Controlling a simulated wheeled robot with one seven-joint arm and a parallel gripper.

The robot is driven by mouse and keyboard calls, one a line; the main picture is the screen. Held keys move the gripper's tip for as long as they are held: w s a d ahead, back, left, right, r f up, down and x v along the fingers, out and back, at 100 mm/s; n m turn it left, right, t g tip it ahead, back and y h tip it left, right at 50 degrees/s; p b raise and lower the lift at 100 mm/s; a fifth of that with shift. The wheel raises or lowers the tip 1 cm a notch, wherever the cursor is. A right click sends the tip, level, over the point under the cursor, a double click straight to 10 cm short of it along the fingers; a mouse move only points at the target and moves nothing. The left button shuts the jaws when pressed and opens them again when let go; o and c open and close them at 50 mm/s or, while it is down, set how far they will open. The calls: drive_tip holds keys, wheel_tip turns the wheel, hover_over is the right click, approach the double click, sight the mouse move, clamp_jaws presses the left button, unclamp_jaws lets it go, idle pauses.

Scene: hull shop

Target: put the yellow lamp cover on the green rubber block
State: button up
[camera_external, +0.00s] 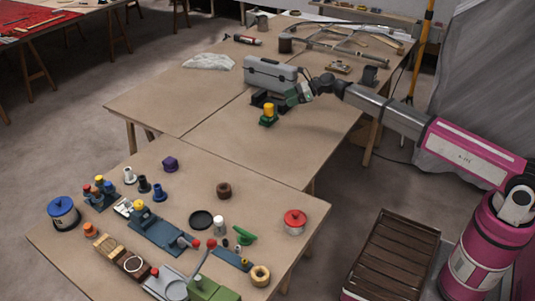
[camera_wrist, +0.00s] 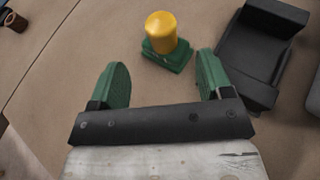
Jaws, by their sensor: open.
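The yellow lamp cover (camera_external: 269,108) sits on the green rubber block (camera_external: 267,122) on the far table, in front of the grey toolbox. In the wrist view the yellow lamp cover (camera_wrist: 160,31) stands upright on top of the green rubber block (camera_wrist: 166,58) and hides the middle of the block's top. My gripper (camera_wrist: 160,78) is open and empty, its two green fingers apart. The cover and block lie just beyond the fingertips and roughly midway between them, not touching them. In the external view my gripper (camera_external: 293,97) is to the right of the cover and above it.
A grey toolbox (camera_external: 270,73) stands behind the cover. A black tray-like holder (camera_wrist: 251,55) lies close to the right of the block in the wrist view. The table (camera_external: 215,103) left of the block is clear. The near table (camera_external: 107,177) holds several small parts.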

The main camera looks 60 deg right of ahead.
drive_tip(key=shift+v, duration=1)
